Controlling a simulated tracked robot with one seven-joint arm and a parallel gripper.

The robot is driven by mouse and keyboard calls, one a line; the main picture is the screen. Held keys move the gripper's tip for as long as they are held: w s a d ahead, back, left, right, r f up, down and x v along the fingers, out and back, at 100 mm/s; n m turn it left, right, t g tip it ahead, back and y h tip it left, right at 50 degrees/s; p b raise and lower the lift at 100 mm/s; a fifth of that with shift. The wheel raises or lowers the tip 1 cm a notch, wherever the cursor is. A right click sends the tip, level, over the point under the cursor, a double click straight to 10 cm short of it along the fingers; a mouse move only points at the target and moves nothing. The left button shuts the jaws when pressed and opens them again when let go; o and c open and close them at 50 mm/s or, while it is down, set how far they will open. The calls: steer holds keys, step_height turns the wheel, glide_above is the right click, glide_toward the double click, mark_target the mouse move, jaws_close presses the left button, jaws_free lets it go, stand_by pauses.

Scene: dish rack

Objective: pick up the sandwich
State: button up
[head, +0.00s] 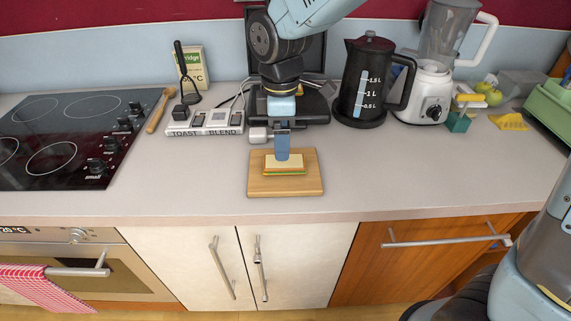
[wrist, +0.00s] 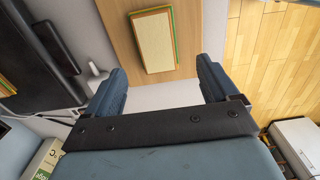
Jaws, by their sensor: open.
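The sandwich (head: 286,163) lies flat on a wooden cutting board (head: 262,186) near the counter's front edge. It has pale bread on top, with thin green and orange layers showing at its edge. In the wrist view the sandwich (wrist: 153,42) sits on the board (wrist: 193,62), beyond the fingertips and roughly between their lines. My gripper (head: 281,155) is just above and behind the sandwich in the head view, and one finger hides part of its far edge. In the wrist view my gripper (wrist: 163,78) has its two fingers wide apart with nothing between them.
A black kettle (head: 366,85) and a blender (head: 436,75) stand at the back right. Toast and blend switches (head: 205,121) and a wooden spoon (head: 158,112) are left. A black cooktop (head: 70,135) fills the far left. Counter beside the board is clear.

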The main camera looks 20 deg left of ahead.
mark_target(284, 165)
steer(key=shift+w+f, duration=0.15)
steer(key=shift+f, duration=1.6)
steer(key=shift+w+f, duration=0.1)
steer(key=shift+f, duration=1.65)
steer(key=shift+c, duration=0.3)
steer(key=c, duration=1.1)
